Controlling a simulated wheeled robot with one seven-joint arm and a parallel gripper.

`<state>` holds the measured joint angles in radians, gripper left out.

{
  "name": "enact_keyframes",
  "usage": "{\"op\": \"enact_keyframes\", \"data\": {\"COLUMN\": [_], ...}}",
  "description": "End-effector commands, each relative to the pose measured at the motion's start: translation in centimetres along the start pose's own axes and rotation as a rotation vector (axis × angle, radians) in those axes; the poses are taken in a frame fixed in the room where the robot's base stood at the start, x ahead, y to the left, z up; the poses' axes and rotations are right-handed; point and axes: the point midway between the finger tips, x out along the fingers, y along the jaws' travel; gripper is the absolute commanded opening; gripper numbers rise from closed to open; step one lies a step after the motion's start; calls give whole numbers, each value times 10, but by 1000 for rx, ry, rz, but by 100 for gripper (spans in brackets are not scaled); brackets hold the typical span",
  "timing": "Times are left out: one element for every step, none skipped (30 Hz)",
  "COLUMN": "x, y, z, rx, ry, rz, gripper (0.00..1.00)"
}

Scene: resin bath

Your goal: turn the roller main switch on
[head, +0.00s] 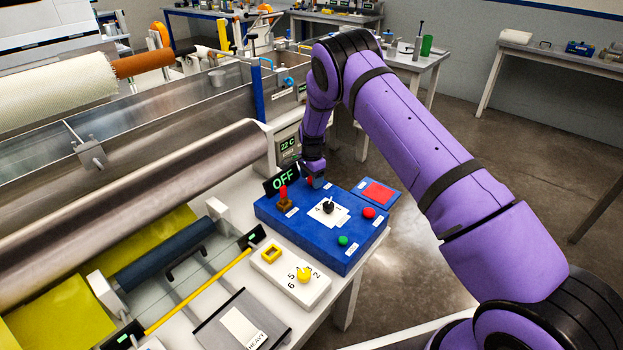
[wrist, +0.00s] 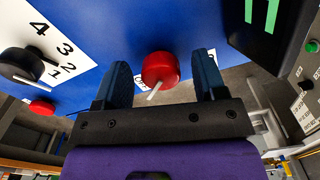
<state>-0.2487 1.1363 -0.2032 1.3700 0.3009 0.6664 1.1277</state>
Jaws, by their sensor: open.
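The blue control box (head: 322,252) stands at the table corner, with a small display (head: 281,179) reading OFF at its back left. A red round knob with a white pointer (wrist: 160,70), apparently the main switch, is on the box's blue face. In the head view only a bit of red (head: 309,181) shows beside my gripper (head: 315,182), which mostly hides it. In the wrist view my gripper (wrist: 162,75) is open, one finger on each side of the red knob, with visible gaps. The knob's pointer slants toward the lower left of that view.
The box also carries a black numbered knob (head: 327,207), a red-topped lever (head: 284,200), a red button (head: 369,212) and a green button (head: 342,241). A white panel with a yellow knob (head: 304,275) lies in front. The long metal roller (head: 130,215) is at left.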

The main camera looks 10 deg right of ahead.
Motion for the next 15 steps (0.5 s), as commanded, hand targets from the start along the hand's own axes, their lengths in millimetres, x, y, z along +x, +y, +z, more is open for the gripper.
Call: {"op": "enact_keyframes", "data": {"x": [1, 2, 2, 2, 2, 2, 2, 2, 2, 2, 2, 2, 2, 2, 2], "y": [0, 0, 0, 0, 0, 0, 0, 0, 0, 0, 0, 0, 0, 0, 0], "z": [0, 0, 0, 0, 0, 0, 0, 0, 0, 0, 0, 0, 0, 0, 0], "rx": [0, 0, 0, 0, 0, 0, 0, 0, 0, 0, 0, 0, 0, 0, 0], "ry": [0, 0, 0, 0, 0, 0, 0, 0, 0, 0, 0, 0, 0, 0, 0], "rz": [-1, -1, -1, -1, -1, -1, -1, -1, -1, -1, -1, -1, -1, -1, -1], "gripper": [65, 65, 65, 65, 65, 65, 65, 65, 65, 60, 53, 44, 37, 30, 21]}}
